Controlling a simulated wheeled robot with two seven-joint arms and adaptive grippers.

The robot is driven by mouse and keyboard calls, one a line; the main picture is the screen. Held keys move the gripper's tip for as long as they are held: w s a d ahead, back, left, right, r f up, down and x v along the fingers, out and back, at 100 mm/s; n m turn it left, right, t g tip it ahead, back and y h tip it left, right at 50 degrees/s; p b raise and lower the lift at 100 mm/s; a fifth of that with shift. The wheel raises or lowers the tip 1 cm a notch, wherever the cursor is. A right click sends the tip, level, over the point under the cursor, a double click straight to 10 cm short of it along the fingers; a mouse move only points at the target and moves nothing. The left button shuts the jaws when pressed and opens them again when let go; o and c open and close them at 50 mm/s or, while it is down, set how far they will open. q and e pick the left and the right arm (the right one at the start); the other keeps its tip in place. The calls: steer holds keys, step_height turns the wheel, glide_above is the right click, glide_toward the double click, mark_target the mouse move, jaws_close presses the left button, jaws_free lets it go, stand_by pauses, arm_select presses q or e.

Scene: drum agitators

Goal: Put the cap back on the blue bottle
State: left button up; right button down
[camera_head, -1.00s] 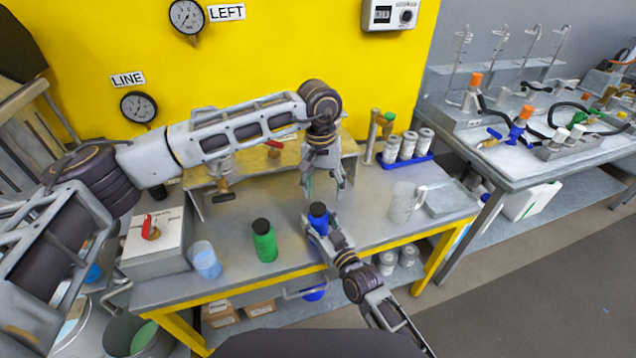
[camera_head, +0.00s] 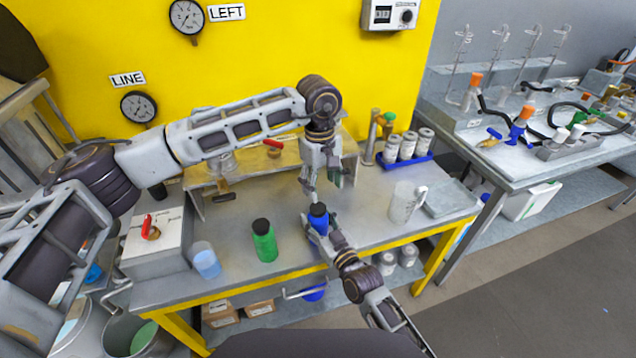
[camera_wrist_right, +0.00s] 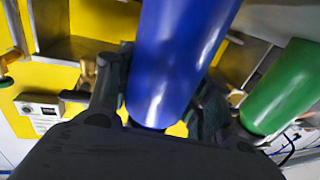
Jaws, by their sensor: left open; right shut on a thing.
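The blue bottle (camera_head: 317,226) stands upright at the front edge of the workbench, with a dark cap (camera_head: 318,209) on its top; I cannot tell how tightly it sits. My right gripper (camera_head: 321,240) is shut around the bottle's body. In the right wrist view the blue bottle (camera_wrist_right: 178,55) fills the middle between the fingers of my right gripper (camera_wrist_right: 160,112); its top is out of frame there. My left gripper (camera_head: 324,186) points down just above and behind the cap, fingers apart, with nothing held between them.
A green bottle (camera_head: 264,246) with a black top and a light-blue cup (camera_head: 206,262) stand to the left. A clear jug (camera_head: 402,203) and a blue tray (camera_head: 408,160) of white jars are to the right. A raised shelf (camera_head: 205,180) stands behind.

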mark_target(318, 207)
arm_select(q)
steer(key=n, duration=0.7)
steer(key=shift+a, duration=0.2)
steer(key=n, duration=0.7)
steer(key=shift+a, duration=0.2)
steer(key=n, duration=0.7)
steer(key=shift+a+y, duration=0.15)
steer(key=shift+y, duration=0.15)
steer(key=n, duration=0.6)
steer(key=shift+n, duration=0.3)
steer(key=shift+f, duration=3.95)
